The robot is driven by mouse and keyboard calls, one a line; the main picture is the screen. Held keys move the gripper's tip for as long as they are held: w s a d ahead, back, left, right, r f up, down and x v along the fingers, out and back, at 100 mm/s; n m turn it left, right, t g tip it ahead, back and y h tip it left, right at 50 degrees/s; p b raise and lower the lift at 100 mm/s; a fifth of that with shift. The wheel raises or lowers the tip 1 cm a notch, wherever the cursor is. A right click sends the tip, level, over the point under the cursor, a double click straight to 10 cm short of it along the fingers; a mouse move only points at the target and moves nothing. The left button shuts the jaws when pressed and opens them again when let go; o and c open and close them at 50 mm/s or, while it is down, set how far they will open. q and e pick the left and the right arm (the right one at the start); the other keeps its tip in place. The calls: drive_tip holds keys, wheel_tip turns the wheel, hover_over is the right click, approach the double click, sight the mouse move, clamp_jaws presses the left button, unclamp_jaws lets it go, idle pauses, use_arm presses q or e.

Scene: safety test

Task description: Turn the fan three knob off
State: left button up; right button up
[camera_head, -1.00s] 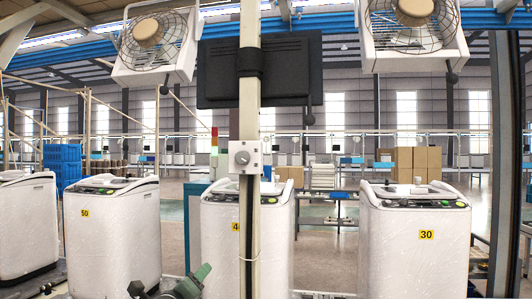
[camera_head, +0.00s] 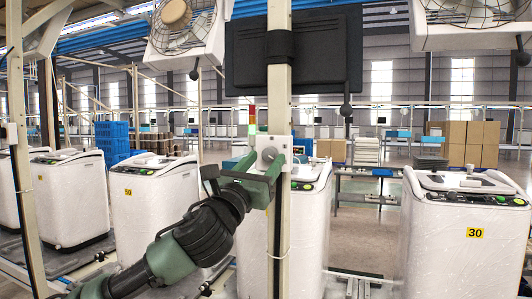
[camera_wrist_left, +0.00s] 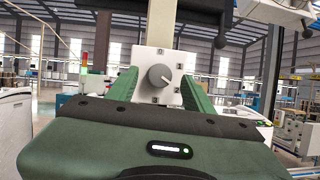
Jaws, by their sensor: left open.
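A round grey knob (camera_head: 269,154) sits on a pale square switch box (camera_head: 262,142) fixed to the cream post (camera_head: 279,80). In the left wrist view the knob (camera_wrist_left: 159,76) faces me near the middle, its raised grip slanted. My left gripper (camera_head: 264,168) is green and reaches up from below to the box. Its fingers are open, one on each side of the knob, seen also in the wrist view (camera_wrist_left: 160,88). They look apart from the knob; contact is unclear. My right gripper is not in view.
Two caged fans, left (camera_head: 181,22) and right (camera_head: 467,18), hang above. A dark monitor (camera_head: 294,52) is behind the post. White washing machines (camera_head: 158,205) stand along the line. Another post at far left bears a small box (camera_head: 10,133).

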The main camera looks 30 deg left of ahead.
use_arm(q)
drive_tip(key=shift+w+r, duration=0.15)
drive_tip(key=shift+w, duration=0.15)
drive_tip(key=shift+a, duration=0.1)
drive_tip(key=shift+s, duration=0.1)
clamp_jaws()
